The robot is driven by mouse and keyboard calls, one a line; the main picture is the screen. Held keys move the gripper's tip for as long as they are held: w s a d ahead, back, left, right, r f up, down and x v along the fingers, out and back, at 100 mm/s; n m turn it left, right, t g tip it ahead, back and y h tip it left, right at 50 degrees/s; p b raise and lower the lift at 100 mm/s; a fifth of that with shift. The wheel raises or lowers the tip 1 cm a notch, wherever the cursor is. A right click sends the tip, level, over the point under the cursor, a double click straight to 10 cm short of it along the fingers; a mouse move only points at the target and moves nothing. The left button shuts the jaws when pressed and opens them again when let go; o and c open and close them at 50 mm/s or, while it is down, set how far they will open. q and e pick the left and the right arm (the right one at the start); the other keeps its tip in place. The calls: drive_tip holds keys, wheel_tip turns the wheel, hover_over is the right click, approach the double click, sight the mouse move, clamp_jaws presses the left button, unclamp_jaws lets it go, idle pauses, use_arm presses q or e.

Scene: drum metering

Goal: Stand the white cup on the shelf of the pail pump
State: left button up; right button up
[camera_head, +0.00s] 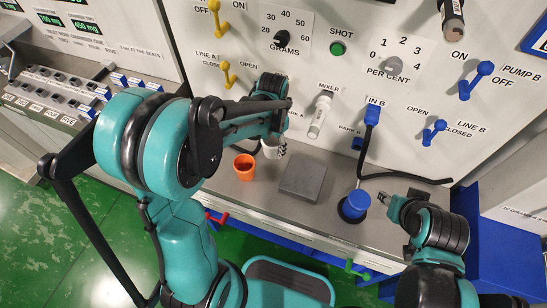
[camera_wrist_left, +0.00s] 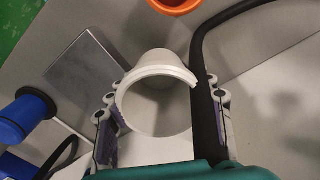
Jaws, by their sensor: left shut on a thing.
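The white cup (camera_head: 269,150) is between the fingers of my left gripper (camera_head: 279,146), low in front of the machine panel and just right of the orange cup. In the left wrist view the cup (camera_wrist_left: 157,70) shows its round rim toward the camera, with a finger of my left gripper (camera_wrist_left: 162,112) on each side. The gripper is shut on it. Part of the cup is hidden by the gripper in the head view. My right gripper (camera_head: 387,204) is at the right, beside the blue cylinder; its finger gap is unclear. I cannot identify the pail pump's shelf with certainty.
An orange cup (camera_head: 244,167) stands on the grey counter, left of a flat grey block (camera_head: 303,180). A blue cylinder (camera_head: 354,206) with a dark base stands further right. A black hose (camera_head: 362,152) hangs from the IN B port. A dark hose (camera_wrist_left: 203,90) passes close beside the cup.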

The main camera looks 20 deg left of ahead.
sight(273, 162)
use_arm(q)
wheel_tip(273, 162, down, 4)
drive_tip(key=shift+w+r+b, duration=0.1)
drive_tip(key=shift+r+b, duration=0.15)
drive_tip(key=shift+b, duration=0.5)
drive_tip(key=shift+w+f+b, duration=0.2)
drive_tip(key=shift+f+b, duration=0.8)
drive_tip(key=shift+f, duration=0.75)
drive_tip(key=shift+f, duration=0.2)
drive_tip(key=o, duration=0.9)
drive_tip(key=shift+r, duration=0.1)
